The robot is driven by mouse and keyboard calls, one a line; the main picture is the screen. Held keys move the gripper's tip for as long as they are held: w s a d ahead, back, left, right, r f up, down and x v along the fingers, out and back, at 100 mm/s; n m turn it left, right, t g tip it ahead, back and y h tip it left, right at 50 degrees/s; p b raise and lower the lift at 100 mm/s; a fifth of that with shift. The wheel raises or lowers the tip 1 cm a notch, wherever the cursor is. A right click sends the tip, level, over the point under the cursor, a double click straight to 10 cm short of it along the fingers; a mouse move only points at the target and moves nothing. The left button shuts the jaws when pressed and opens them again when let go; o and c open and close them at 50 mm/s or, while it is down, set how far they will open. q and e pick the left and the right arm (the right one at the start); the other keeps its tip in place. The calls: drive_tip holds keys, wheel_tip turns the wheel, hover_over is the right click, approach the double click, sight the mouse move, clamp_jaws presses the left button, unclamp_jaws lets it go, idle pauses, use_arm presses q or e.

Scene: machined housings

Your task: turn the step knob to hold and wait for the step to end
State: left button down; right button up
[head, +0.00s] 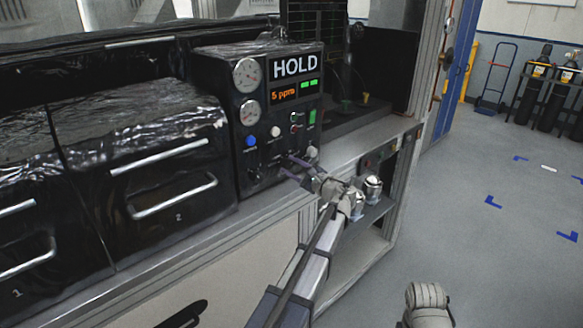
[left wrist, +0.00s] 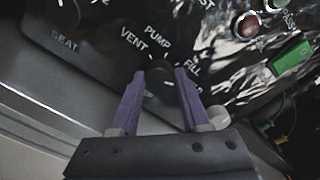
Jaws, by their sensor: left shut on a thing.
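The black step knob (left wrist: 160,86) is on the dark control panel (head: 262,100), ringed by the labels VENT, PUMP and FILL; a further label is partly hidden by a finger. My left gripper (left wrist: 161,88) is shut on the knob, one purple finger on each side. In the head view my left gripper (head: 288,168) reaches the panel's lower right part, and the knob is hard to make out there. I cannot tell exactly where the knob points. The panel's display (head: 295,66) reads HOLD, with 5 ppm in orange and green marks below.
Two gauges (head: 247,75), a blue button (head: 250,140) and a green switch (left wrist: 292,58) share the panel. Black drawers (head: 170,190) stand left of it. Metal fittings (head: 372,187) sit on a shelf below the bench edge.

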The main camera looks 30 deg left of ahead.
use_arm(q)
drive_tip(key=shift+c, duration=1.9)
unclamp_jaws()
drive_tip(key=shift+d, duration=0.1)
drive_tip(key=v, duration=0.7)
drive_tip(key=shift+d, duration=0.3)
drive_tip(key=shift+s, duration=0.1)
drive_tip(key=s+d+f+n+g+h, duration=0.2)
drive_tip(key=s+d+f+h, duration=0.3)
drive_tip(key=s+d, duration=0.4)
drive_tip(key=s+d+f+n+g+h+p, duration=0.1)
drive_tip(key=s+d+f+n+h, duration=0.3)
drive_tip(key=s+d+f, duration=0.4)
drive_tip(key=s+d+f+n+g+h+p, duration=0.1)
drive_tip(key=s+d+f+n+g+h, duration=0.2)
drive_tip(key=s+d+f+h, duration=0.3)
drive_tip(key=s+d+f, duration=0.1)
drive_tip(key=s+d, duration=0.4)
drive_tip(key=s, duration=0.1)
drive_tip(key=shift+h, duration=0.4)
